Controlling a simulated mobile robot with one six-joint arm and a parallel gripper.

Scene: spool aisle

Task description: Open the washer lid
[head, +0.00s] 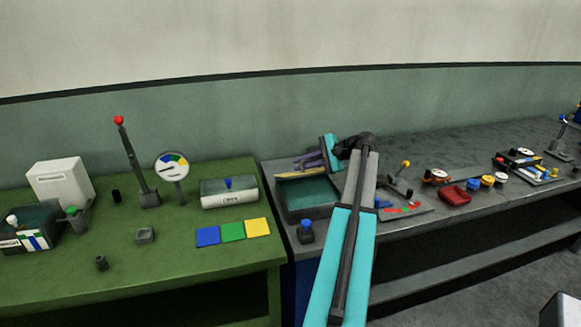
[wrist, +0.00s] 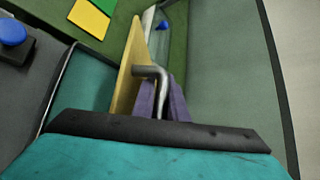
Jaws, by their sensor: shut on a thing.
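The washer (head: 309,213) is a dark, open-topped bin with a teal inside, at the left end of the grey bench. Its tan lid (head: 296,173) is raised at the back edge and shows nearly edge-on. In the wrist view the lid (wrist: 128,65) stands steeply up beside the teal opening, with a bent metal handle (wrist: 150,71) on its face. My gripper (head: 312,161) has purple fingers, which also show in the wrist view (wrist: 163,100). They are shut on the handle. The fingertips are partly hidden by the handle and my dark wrist part.
A blue knob on a dark base (head: 305,232) stands in front of the washer. The green table (head: 130,270) at left holds a white box with a blue knob (head: 229,193) and coloured squares (head: 232,230). A small lever panel (head: 405,208) lies right of my arm.

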